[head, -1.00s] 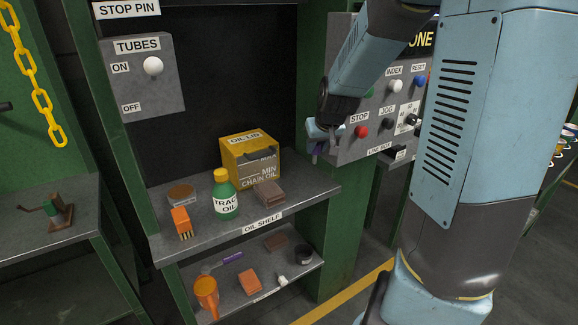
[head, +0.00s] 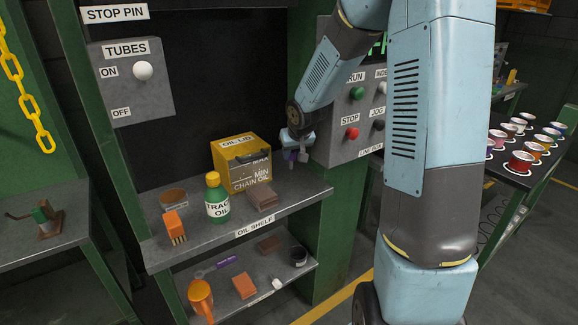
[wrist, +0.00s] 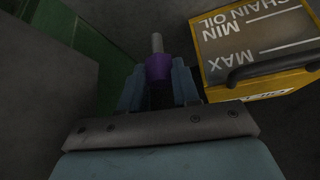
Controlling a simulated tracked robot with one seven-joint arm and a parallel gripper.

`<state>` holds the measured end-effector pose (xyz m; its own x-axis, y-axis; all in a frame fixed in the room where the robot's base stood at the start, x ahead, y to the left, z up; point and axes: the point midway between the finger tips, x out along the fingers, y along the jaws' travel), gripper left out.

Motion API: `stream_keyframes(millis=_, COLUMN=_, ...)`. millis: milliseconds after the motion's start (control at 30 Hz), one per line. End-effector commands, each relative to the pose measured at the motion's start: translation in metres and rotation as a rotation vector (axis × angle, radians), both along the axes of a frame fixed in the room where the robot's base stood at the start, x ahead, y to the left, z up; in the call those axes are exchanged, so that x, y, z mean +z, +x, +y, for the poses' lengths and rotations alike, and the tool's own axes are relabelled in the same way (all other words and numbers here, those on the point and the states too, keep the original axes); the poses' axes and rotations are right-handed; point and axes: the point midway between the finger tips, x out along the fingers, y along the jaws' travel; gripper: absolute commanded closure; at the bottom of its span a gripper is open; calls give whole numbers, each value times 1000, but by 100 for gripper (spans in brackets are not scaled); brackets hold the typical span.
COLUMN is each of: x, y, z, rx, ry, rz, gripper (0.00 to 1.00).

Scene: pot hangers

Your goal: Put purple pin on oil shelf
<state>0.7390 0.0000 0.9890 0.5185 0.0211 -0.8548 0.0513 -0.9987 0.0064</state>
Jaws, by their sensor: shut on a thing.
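My gripper (head: 296,152) is shut on the purple pin (wrist: 158,68). In the wrist view the pin's purple body sits between my fingers and its grey shaft points away from them. In the head view only a small purple part of the pin (head: 302,157) shows at my fingertips. The oil shelf (head: 300,188), the grey upper shelf with the label, lies below and left of my gripper. The pin is held above the shelf's right end, apart from it.
On the oil shelf stand a yellow chain oil box (head: 240,166), a green oil bottle (head: 217,200), an orange brush (head: 174,227), a brown block (head: 261,199) and a round brown tin (head: 172,197). The shelf's right end looks clear. A control panel (head: 340,115) is behind my gripper.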

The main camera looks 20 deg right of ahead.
Motion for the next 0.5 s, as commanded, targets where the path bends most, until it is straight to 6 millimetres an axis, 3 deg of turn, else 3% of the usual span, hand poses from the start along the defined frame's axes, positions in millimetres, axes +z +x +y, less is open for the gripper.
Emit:
stream_keyframes(millis=233, x=-21, y=16, z=7, rx=4, ry=0, rz=2, gripper=100)
stream_keyframes(millis=500, x=-31, y=25, z=8, rx=0, ry=0, rz=0, gripper=100)
